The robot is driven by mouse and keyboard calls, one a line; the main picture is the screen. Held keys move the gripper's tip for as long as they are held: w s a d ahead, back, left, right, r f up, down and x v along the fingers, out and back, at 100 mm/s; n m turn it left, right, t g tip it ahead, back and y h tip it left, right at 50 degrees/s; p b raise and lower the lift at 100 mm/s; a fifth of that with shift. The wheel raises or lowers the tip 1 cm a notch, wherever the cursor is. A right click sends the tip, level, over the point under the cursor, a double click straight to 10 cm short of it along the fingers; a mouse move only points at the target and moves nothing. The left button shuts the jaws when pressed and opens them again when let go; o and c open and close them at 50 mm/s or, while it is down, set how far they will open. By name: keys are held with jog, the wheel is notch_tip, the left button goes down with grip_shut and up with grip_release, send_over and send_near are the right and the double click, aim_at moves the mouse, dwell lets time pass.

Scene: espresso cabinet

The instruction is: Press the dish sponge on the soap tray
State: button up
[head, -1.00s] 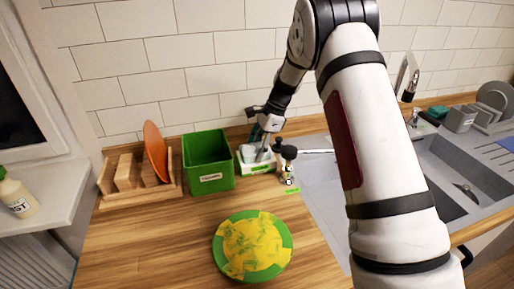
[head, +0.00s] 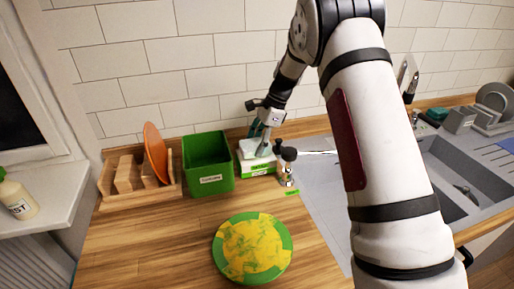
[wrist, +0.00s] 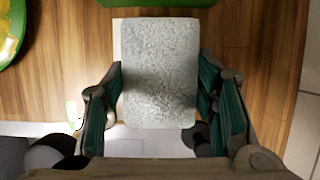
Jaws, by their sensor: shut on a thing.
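My gripper (head: 263,143) is shut on the dish sponge, its two fingers on opposite sides. The dish sponge (wrist: 160,75) is a pale grey-white rough block, filling the middle of the wrist view. In the head view the sponge (head: 253,149) shows as a pale block over the soap tray. The soap tray (head: 260,170) is white with a green label on its front, on the counter right of the green box. The sponge hides most of its inside; I cannot tell whether sponge and tray touch.
A green box (head: 208,181) stands close left of the tray, and a dark-topped metal fitting (head: 286,170) close right. A wooden rack (head: 125,181) with an orange plate is further left. A green plate with yellow food (head: 285,252) lies in front. The sink is right.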

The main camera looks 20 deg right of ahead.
aim_at(251, 144)
jog(key=shift+r, duration=2.2)
